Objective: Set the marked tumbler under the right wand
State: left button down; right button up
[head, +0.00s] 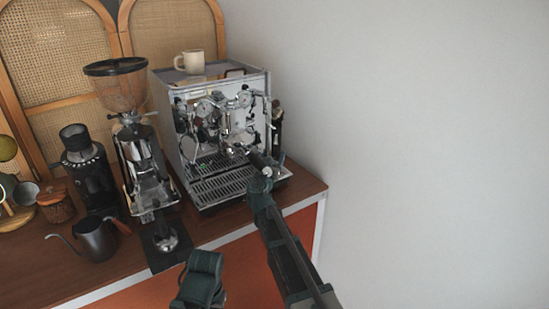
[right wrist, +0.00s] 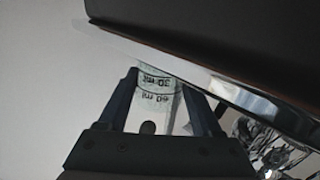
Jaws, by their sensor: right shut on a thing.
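My right gripper (right wrist: 166,82) is shut on the clear tumbler (right wrist: 155,92), which has dark measuring marks that appear mirrored in the right wrist view. In the head view my right arm reaches to the front right of the steel espresso machine (head: 185,150). There, my right gripper (head: 254,157) is small and dark in front of the machine, and I cannot make out the tumbler. The right wand (head: 269,113) seems to be the thin pipe at the machine's right front, but its tip is unclear.
The machine's drip tray (head: 215,187) sits below its front. A grinder (head: 140,160) and a dark kettle (head: 96,238) stand to the left. A mug (head: 190,62) rests on top of the machine. The counter (head: 305,187) ends just right of the machine, near the grey wall.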

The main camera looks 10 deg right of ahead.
jog(key=shift+f+b, duration=0.3)
dwell(0.5)
jog(key=o, duration=1.5)
jog(key=shift+s, duration=0.15)
jog(key=v, duration=1.3)
jog(key=shift+s+a+r, duration=0.1)
jog(key=shift+s+a, duration=0.15)
